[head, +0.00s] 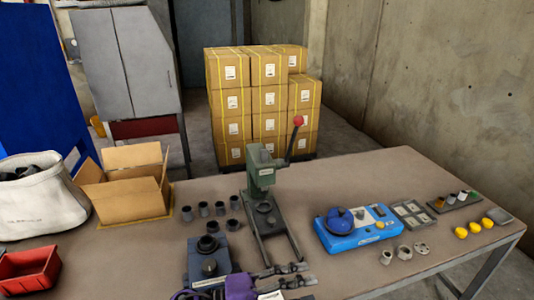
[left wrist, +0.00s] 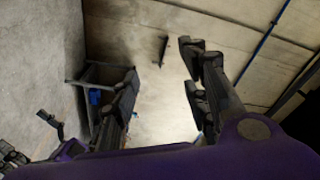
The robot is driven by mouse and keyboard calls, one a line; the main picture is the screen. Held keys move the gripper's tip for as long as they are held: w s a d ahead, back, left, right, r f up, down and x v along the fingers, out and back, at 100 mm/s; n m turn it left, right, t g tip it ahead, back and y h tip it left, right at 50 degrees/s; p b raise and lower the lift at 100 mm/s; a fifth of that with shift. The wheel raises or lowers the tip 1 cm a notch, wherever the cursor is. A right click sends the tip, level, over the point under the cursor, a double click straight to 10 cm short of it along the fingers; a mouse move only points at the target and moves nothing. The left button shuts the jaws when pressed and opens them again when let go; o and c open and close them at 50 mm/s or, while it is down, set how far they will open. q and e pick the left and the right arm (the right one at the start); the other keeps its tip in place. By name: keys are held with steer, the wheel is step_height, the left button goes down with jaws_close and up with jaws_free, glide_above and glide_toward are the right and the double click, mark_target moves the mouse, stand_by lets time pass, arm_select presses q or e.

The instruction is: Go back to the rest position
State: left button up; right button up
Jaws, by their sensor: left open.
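My left gripper (head: 303,274) is low in the head view, near the table's front edge, with its purple arm link beside it. Its dark fingers point right. In the left wrist view the two fingers (left wrist: 160,68) stand apart with nothing between them. The gripper is in front of the green press (head: 262,172) with its red-knobbed lever and appears apart from it. My right gripper is not in view.
The brown table (head: 390,172) bears a dark fixture (head: 208,262), several grey cups (head: 220,208), a blue device (head: 348,232) and yellow parts (head: 474,228). A red bin (head: 28,270), white bag (head: 40,205) and open carton (head: 128,190) stand left. Stacked boxes (head: 262,100) are behind.

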arm_select(q)
steer(key=a+f+n+t+y, duration=0.6)
steer(key=a+n, duration=0.2)
steer(key=n, duration=0.2)
steer(key=a+f+n+t+y, duration=0.6)
steer(key=a+n, duration=0.2)
steer(key=n, duration=0.2)
steer(key=s+a+f+n+g+y, duration=0.3)
steer(key=s+f, duration=0.4)
steer(key=s, duration=0.3)
steer(key=s+a+f+n+g+y, duration=0.2)
steer(key=s+a+f+n+g, duration=0.2)
steer(key=s+a+f, duration=0.3)
steer(key=s+f+n, duration=0.1)
steer(key=s, duration=0.3)
steer(key=shift+a+f+y, duration=0.15)
steer(key=shift+a+y, duration=0.2)
steer(key=shift+y, duration=0.05)
